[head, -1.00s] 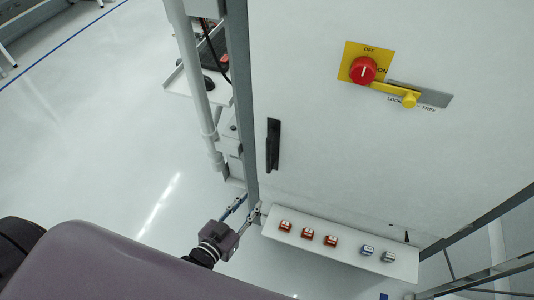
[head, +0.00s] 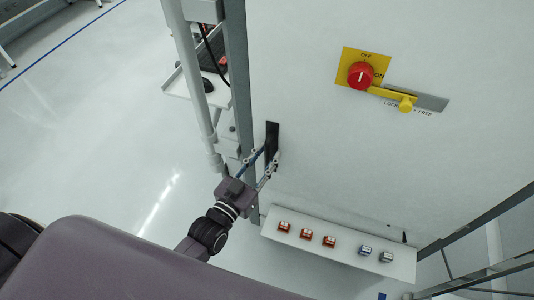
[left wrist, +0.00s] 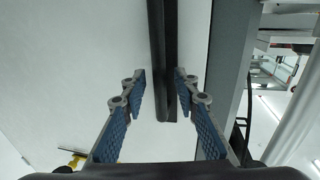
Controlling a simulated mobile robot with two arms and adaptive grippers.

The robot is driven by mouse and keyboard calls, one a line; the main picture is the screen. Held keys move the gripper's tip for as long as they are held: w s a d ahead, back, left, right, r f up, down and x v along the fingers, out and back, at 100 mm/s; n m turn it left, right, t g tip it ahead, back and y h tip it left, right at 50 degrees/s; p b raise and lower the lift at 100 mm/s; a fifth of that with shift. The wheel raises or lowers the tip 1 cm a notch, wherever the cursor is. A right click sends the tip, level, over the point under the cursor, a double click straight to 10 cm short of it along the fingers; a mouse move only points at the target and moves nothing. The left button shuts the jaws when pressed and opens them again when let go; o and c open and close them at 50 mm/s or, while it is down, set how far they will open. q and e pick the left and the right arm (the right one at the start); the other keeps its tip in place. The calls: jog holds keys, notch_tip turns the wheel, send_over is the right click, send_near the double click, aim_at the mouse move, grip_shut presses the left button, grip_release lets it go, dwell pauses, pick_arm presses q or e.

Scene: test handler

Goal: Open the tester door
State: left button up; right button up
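The tester door (head: 330,150) is a large pale panel and looks shut. Its black vertical handle (head: 272,138) is near the left edge. The left gripper (head: 264,164) is open at the lower part of this handle. In the left wrist view the handle (left wrist: 165,50) runs down between the two blue-padded fingers (left wrist: 160,85), with a gap on each side. How deep the handle sits between the fingers I cannot tell. The right gripper is not in view.
A red knob (head: 361,75) on a yellow plate and a yellow lever (head: 405,103) are on the panel. A ledge with several buttons (head: 340,248) is below. A grey post (head: 238,90) and white pipe (head: 186,80) stand left. Floor at left is clear.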

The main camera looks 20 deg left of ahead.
pick_arm(q)
jog(key=shift+w, duration=0.15)
jog(key=shift+c, duration=0.3)
grip_shut()
